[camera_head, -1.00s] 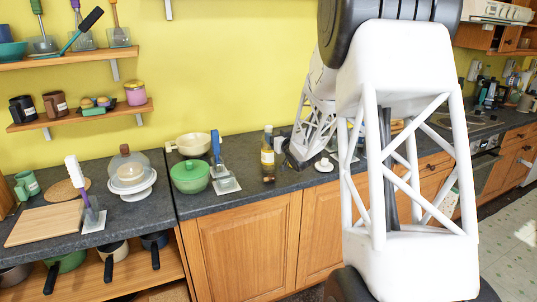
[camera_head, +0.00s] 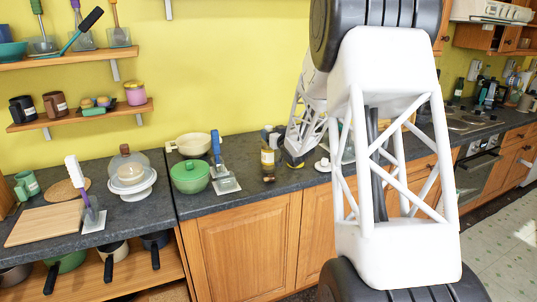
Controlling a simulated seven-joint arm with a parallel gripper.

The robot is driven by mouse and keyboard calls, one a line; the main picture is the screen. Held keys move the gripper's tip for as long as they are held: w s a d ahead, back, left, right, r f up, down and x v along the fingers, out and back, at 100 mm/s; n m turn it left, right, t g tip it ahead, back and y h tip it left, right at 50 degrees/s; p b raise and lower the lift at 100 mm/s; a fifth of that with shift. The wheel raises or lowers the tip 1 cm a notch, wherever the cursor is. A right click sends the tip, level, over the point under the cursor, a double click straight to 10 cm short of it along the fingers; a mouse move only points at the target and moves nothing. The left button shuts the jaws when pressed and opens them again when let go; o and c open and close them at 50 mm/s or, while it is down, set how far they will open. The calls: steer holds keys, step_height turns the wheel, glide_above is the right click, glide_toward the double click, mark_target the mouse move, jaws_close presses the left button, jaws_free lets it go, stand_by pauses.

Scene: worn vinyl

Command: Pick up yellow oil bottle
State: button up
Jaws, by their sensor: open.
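The yellow oil bottle (camera_head: 268,165) stands upright on the dark worktop, near its front edge, just left of my arm's far end. It has a pale label and yellowish contents. My gripper (camera_head: 274,138) is open at the upper part of the bottle. Its fingers overlap the bottle's neck in the picture, and the neck is partly hidden. I cannot tell whether they touch the glass.
A cream pan (camera_head: 194,144) is behind the pot. A small white object (camera_head: 323,165) lies right of the bottle. My arm hides much of the right-hand worktop.

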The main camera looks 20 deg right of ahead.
mark_target(269, 129)
steer(key=shift+w+a+r, duration=0.1)
steer(key=shift+w, duration=1.75)
steer(key=shift+c, duration=0.2)
jaws_close()
